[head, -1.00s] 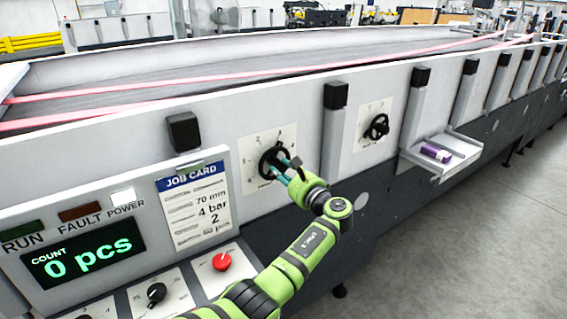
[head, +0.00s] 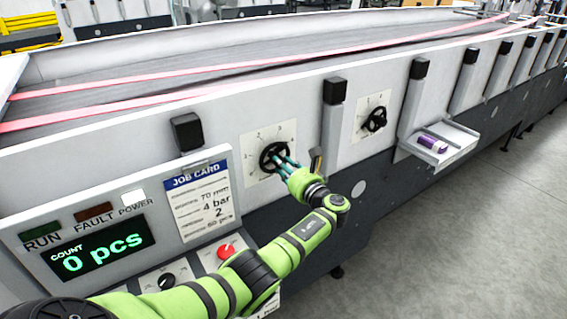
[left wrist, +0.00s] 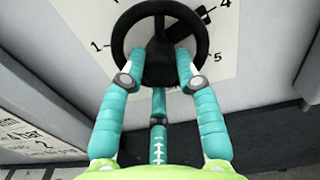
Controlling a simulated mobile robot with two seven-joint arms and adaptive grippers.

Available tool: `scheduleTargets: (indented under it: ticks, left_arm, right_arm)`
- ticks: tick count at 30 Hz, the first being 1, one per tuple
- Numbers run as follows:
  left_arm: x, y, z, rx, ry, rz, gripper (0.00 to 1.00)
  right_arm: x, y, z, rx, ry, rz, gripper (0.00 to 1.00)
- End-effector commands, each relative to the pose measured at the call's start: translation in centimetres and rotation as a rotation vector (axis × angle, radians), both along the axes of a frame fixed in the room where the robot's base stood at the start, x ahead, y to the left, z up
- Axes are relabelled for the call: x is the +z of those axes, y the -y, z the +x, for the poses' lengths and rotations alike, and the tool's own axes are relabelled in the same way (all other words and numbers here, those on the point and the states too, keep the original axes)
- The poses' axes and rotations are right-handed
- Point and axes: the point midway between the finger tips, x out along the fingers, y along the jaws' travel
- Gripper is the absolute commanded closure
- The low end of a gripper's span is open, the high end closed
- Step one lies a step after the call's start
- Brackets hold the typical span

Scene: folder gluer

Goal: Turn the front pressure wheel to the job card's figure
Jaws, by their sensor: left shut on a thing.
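The front pressure wheel (head: 273,157) is a black handwheel on a white dial plate (head: 290,135) with figures around it. In the left wrist view the wheel (left wrist: 118,45) shows close up, with 1 at left, 5 at right and 4 at upper right. A black pointer block (left wrist: 203,14) at upper right lies near the 4. My left gripper (head: 281,163) is shut on the wheel, its teal fingers at the lower rim and hub; the contact is partly hidden. The job card (head: 200,203) has a blue header and reads 70 mm, 4 bar, 2. My right gripper is out of view.
A second black wheel (head: 376,119) sits further right. The panel has a display (head: 100,249) reading 0 pcs, a red knob (head: 226,251) and black knobs. Black blocks stand along the machine's edge.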

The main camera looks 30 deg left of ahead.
Motion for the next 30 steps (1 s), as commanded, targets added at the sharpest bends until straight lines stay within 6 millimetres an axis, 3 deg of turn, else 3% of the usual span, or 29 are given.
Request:
scheduleTargets:
  ticks: [16, 17, 18, 30]
  left_arm:
    - [-0.10, 0.01, -0.02, 0.000, -0.023, 0.009, 1.00]
    - [-0.11, 0.02, -0.02, 0.000, -0.023, 0.009, 0.55]
    - [-0.11, 0.02, -0.02, 0.000, -0.023, 0.009, 0.44]
    - [-0.11, 0.46, -0.17, -0.001, -0.022, 0.008, 0.44]
  right_arm:
    - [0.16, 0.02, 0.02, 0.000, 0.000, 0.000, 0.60]
    - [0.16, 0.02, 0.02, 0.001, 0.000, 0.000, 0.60]
    - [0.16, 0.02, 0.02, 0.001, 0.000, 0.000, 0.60]
    - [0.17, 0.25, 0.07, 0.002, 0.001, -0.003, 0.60]
